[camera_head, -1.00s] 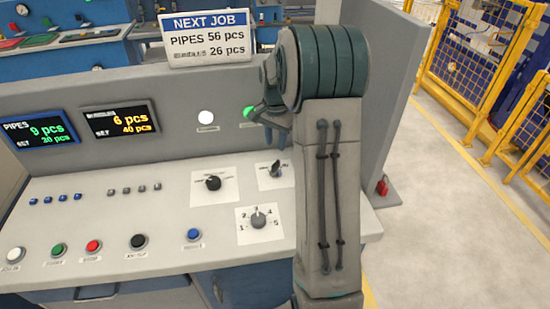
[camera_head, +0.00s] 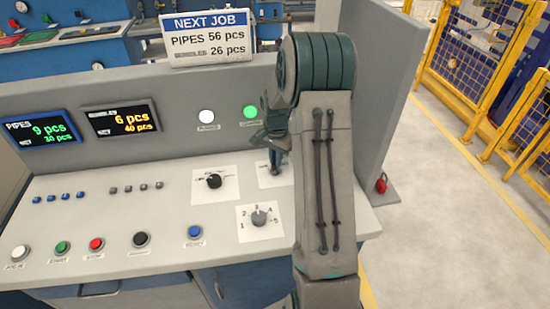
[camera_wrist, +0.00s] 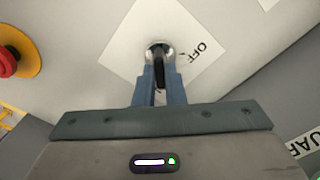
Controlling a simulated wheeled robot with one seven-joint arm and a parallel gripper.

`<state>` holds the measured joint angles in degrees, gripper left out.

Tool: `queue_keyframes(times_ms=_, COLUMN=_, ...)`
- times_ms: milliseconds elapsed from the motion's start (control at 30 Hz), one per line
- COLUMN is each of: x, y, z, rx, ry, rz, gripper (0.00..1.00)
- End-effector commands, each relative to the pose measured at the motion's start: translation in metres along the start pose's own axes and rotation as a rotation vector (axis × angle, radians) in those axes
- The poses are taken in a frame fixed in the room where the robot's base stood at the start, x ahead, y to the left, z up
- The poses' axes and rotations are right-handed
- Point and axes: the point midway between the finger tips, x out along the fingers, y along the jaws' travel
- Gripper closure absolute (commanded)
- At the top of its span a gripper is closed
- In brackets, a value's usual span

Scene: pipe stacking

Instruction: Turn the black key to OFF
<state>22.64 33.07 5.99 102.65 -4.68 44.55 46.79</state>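The black key (camera_wrist: 160,76) shows in the wrist view as a dark upright shape in front of a round metal lock (camera_wrist: 159,49) on a white label plate. The word OFF (camera_wrist: 198,52) is printed to the right of the lock. My gripper (camera_wrist: 160,72) has its two blue-grey fingers on either side of the key, very close to it; I cannot tell whether they touch it. In the head view my gripper (camera_head: 275,170) points down at the key's label plate (camera_head: 264,180), and hides the key there.
A black selector knob (camera_head: 213,181) is left of the key, and a numbered grey dial (camera_head: 259,218) is below it. Several push buttons line the panel's front, including a blue one (camera_head: 195,232). A red and yellow button (camera_wrist: 8,62) shows at the wrist view's left.

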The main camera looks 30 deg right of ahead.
Motion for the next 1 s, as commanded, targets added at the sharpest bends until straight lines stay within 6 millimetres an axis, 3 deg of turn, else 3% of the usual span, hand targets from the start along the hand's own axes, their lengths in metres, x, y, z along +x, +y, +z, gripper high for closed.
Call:
queue_keyframes(times_ms=467, x=0.0009, y=-0.0015, z=0.0008, rx=-0.09, ry=0.0, rz=-0.002, gripper=1.0)
queue_keyframes(times_ms=1000, x=0.001, y=-0.0016, z=0.0003, rx=-0.557, ry=0.002, rz=-0.003, gripper=1.0)
